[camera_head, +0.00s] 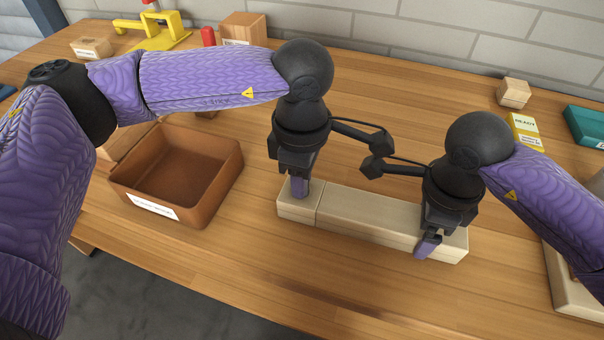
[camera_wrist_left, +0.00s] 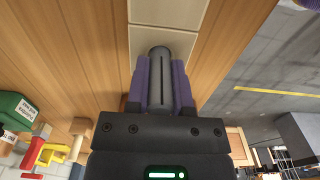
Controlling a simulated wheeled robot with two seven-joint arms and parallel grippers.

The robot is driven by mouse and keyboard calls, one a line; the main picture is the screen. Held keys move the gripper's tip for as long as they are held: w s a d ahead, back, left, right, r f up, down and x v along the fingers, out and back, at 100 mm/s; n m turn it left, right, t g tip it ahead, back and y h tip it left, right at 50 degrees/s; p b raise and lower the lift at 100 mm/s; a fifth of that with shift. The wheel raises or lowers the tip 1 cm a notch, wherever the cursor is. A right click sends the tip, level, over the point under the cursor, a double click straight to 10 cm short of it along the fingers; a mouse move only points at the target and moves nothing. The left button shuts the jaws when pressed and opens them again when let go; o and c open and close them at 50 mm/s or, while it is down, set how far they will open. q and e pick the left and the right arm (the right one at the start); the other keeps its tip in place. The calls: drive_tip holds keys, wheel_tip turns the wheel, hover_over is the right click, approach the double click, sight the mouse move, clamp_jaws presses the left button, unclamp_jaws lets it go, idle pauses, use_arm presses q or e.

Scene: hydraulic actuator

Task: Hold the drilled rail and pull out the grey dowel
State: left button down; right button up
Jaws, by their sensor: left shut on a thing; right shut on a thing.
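The drilled rail (camera_head: 368,217) is a long pale wooden block lying on the table, with a seam near its left end; part of it also shows at the top of the left wrist view (camera_wrist_left: 166,13). My right gripper (camera_head: 428,244) is shut on the rail near its right end, a purple finger on the near side. My left gripper (camera_head: 300,187) points down over the rail's left end. In the left wrist view its purple fingers are shut on the grey dowel (camera_wrist_left: 159,82), a round grey rod. The dowel is hidden in the head view. I cannot tell how deep it sits.
A brown open bin (camera_head: 180,178) with a white label stands left of the rail. A yellow toggle clamp (camera_head: 155,32) and wooden blocks are at the back left. A small wooden block (camera_head: 513,92), a yellow box (camera_head: 524,131) and a teal box (camera_head: 586,126) are at the right. Table in front of the rail is clear.

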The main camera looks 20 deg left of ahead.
use_arm(q)
drive_tip(key=shift+r, duration=3.15)
drive_tip(key=shift+r, duration=0.55)
wheel_tip(320, 180, up, 5)
drive_tip(key=shift+a+r, duration=0.1)
use_arm(e)
drive_tip(key=o, duration=1.3)
use_arm(q)
drive_tip(key=a+r, duration=0.1)
drive_tip(key=a, duration=0.8)
drive_tip(key=shift+a+r, duration=0.3)
drive_tip(key=shift+a, duration=0.05)
use_arm(e)
drive_tip(key=shift+o, duration=0.2)
wheel_tip(320, 180, up, 12)
